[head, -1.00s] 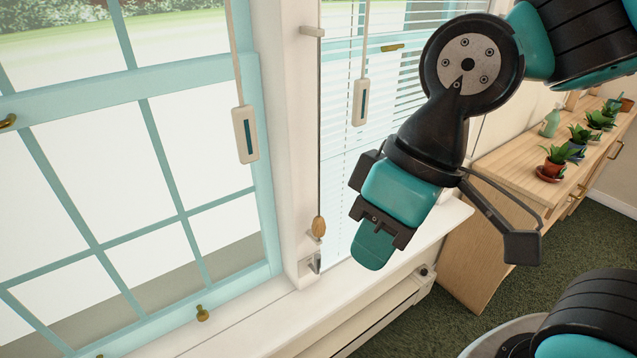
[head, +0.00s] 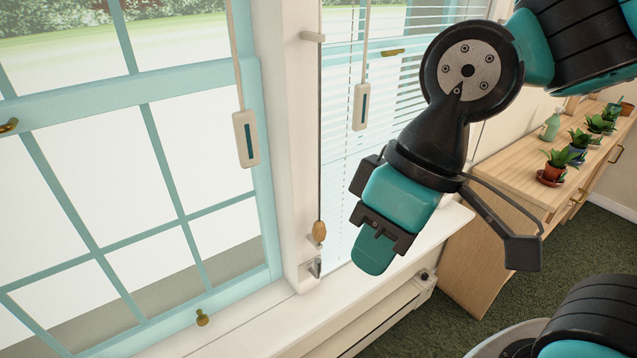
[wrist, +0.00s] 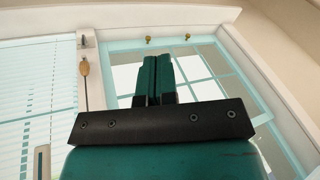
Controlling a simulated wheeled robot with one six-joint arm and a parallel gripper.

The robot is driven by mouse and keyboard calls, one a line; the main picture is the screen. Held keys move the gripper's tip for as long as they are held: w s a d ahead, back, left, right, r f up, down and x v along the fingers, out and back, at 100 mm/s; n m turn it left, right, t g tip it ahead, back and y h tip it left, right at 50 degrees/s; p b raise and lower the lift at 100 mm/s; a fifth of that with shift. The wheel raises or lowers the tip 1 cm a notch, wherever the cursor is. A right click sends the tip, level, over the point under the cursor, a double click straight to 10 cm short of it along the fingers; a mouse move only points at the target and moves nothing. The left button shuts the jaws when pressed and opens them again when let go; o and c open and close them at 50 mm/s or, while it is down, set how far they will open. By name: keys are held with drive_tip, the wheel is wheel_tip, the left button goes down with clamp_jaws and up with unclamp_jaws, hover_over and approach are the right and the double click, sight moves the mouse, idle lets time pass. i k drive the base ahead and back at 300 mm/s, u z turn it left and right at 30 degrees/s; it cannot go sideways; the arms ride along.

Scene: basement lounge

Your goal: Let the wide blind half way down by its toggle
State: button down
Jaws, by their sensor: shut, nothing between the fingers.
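A pale toggle (head: 246,138) with a dark stripe hangs on a cord before the left window. A similar toggle (head: 361,107) hangs before the right window, where blind slats (head: 440,45) show; it shows in part in the wrist view (wrist: 42,160). No slats show over the visible part of the left window. I cannot tell from these frames which blind is the wide one. My gripper (head: 374,252) is shut and empty, pointing down, right of and below both toggles in the picture. Its fingers show closed together in the wrist view (wrist: 153,68).
Between the windows a wooden knob (head: 319,232) hangs on a cord above a small metal bracket (head: 314,267). The white sill (head: 300,320) runs below. A wooden cabinet (head: 500,190) with several potted plants stands at the right.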

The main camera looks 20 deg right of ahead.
sight(320, 231)
drive_tip(key=u, duration=1.5)
drive_tip(key=k, duration=1)
drive_tip(key=z, duration=1.5)
drive_tip(key=i, duration=0.5)
drive_tip(key=z, duration=0.05)
